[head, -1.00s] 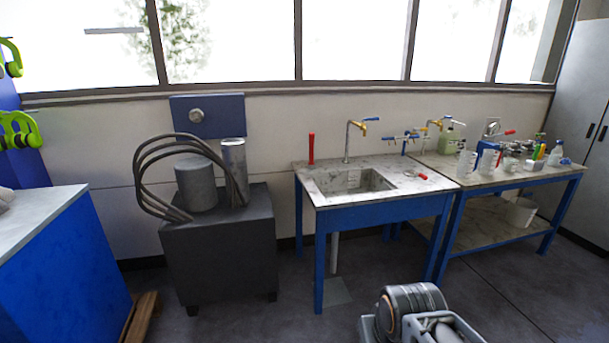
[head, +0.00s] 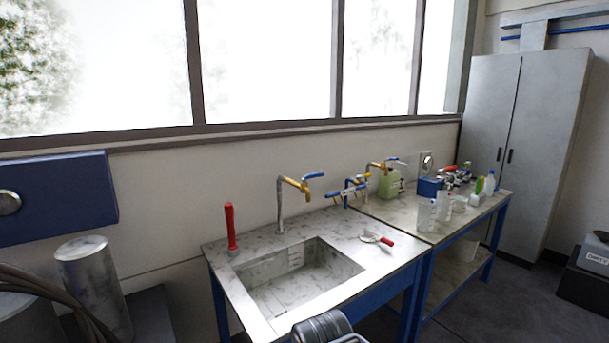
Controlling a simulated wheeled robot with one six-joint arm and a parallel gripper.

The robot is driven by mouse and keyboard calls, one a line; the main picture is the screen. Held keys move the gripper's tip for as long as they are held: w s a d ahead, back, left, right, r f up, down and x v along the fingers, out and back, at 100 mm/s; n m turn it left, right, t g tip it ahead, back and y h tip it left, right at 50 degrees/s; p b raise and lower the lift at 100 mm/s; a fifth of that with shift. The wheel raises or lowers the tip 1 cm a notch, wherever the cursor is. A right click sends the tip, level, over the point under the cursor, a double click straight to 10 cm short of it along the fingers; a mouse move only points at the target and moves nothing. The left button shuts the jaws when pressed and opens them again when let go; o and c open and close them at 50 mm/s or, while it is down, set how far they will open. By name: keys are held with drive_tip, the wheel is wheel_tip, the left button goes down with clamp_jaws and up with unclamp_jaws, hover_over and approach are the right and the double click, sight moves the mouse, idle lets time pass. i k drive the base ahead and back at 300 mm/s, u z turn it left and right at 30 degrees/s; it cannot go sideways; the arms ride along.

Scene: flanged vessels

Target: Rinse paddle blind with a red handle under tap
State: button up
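The paddle blind lies flat on the sink counter (head: 222,256), right of the basin (head: 300,283). Its round plate (head: 370,237) is pale and its red handle (head: 387,242) points right and toward me. The tap (head: 281,205) stands behind the basin, with a brass head and a blue lever (head: 314,175). I cannot make out running water. Part of my own arm shows at the bottom edge in front of the counter; my gripper is not in view.
A red upright object (head: 231,226) stands at the counter's back left. A second bench (head: 420,212) on the right holds a green bottle (head: 389,183), clear beakers (head: 427,214) and other items. A metal cylinder (head: 92,285) and hoses are at left.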

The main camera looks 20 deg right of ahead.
sight(321, 173)
drive_tip(key=z, duration=0.75)
drive_tip(key=k, duration=0.35)
drive_tip(key=z, duration=0.8)
drive_tip(key=i, duration=1.1)
drive_tip(key=u, duration=0.8)
drive_tip(key=i, duration=0.8)
drive_tip(key=u, duration=0.9)
